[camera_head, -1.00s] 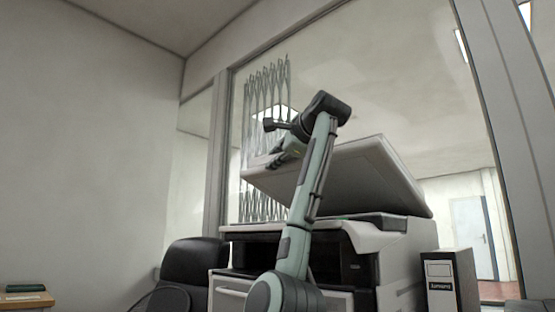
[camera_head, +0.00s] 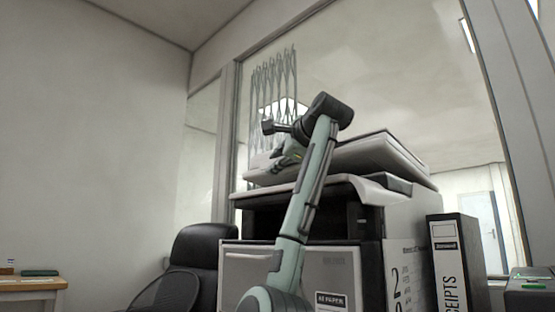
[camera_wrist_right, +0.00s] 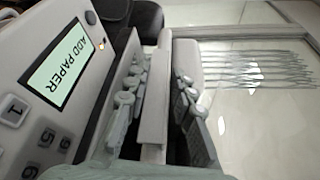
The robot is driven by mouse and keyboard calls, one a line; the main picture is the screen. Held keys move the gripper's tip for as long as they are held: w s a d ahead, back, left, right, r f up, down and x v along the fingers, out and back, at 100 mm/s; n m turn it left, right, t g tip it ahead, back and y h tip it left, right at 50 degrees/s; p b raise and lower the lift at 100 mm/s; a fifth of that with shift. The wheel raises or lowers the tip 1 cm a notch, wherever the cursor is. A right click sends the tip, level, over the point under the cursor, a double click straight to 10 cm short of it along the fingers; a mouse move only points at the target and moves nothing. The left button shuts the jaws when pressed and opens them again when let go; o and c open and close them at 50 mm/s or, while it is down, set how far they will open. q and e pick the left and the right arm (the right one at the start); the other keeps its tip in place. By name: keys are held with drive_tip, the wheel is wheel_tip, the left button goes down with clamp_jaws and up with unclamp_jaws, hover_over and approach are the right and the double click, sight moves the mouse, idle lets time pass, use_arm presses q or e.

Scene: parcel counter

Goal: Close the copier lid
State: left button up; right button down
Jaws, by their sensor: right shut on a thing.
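The copier (camera_head: 345,214) stands in the middle of the head view, its pale lid (camera_head: 375,157) tilted at a low angle above the body. My right gripper (camera_head: 270,162) is at the lid's left front edge, with my arm in front of part of the copier. In the right wrist view my right gripper (camera_wrist_right: 158,98) has a finger on each side of the lid's pale edge (camera_wrist_right: 155,85) and is shut on it. The copier's panel (camera_wrist_right: 60,75) there reads "ADD PAPER". My left gripper is not in view.
A black office chair (camera_head: 198,255) stands close to the copier's left side. A black binder (camera_head: 458,262) stands at its right. A wooden desk (camera_head: 30,284) is at the far left. A glass partition (camera_head: 400,80) rises behind the copier.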

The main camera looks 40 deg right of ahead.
drive_tip(key=shift+f+b, duration=0.35)
drive_tip(key=shift+f, duration=0.55)
drive_tip(key=shift+d, duration=0.1)
drive_tip(key=c, duration=1.4)
unclamp_jaws()
drive_tip(key=shift+d, duration=0.1)
